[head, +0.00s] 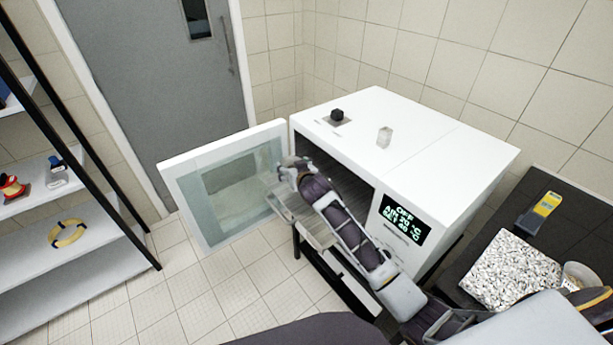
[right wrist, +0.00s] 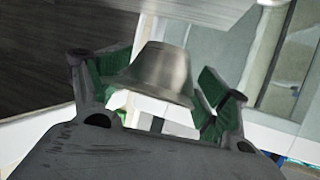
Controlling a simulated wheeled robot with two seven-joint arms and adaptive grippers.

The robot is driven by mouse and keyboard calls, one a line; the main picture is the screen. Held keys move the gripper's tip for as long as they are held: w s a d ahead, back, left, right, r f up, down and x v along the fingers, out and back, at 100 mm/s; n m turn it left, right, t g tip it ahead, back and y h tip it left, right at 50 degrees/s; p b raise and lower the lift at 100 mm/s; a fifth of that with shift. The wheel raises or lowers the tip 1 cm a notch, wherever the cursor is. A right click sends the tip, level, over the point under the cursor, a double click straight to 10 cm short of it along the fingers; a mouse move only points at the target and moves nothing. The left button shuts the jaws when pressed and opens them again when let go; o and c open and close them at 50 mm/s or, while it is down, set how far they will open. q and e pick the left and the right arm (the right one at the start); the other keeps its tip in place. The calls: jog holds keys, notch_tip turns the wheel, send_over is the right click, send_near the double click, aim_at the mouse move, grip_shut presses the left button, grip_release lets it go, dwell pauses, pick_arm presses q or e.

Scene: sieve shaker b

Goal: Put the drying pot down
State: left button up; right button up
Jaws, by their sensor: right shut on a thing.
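The drying pot (right wrist: 158,72) is a grey metal vessel with sloping sides, seen in the right wrist view. My right gripper (right wrist: 160,88) is shut on it, with a green-padded finger on either side. In the head view my right arm reaches to the open front of a white oven (head: 440,160), and the hand is at the opening; the pot cannot be made out there. The oven's glass door (head: 228,186) stands open to the left. Its display (head: 402,222) reads OFF, with air 20 °C and set 40 °C. My left gripper is not in view.
A dark bench (head: 575,235) at right holds a tray of pale gravel (head: 510,270) and a yellow-and-grey device (head: 538,212). Shelves (head: 85,255) stand left. The tiled floor between is clear.

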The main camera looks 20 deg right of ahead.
jog(key=d, duration=0.1)
jog(key=w+d+f, duration=0.1)
jog(key=d, duration=0.3)
jog(key=shift+w+f, duration=0.35)
jog(key=shift+f, duration=0.05)
jog(key=shift+a+f, duration=0.1)
jog(key=shift+f, duration=0.55)
jog(key=shift+f, duration=0.1)
jog(key=shift+f, duration=1.55)
jog(key=shift+d+f+p, duration=0.2)
jog(key=shift+f+p, duration=0.1)
jog(key=shift+p, duration=0.05)
jog(key=o, duration=1.1)
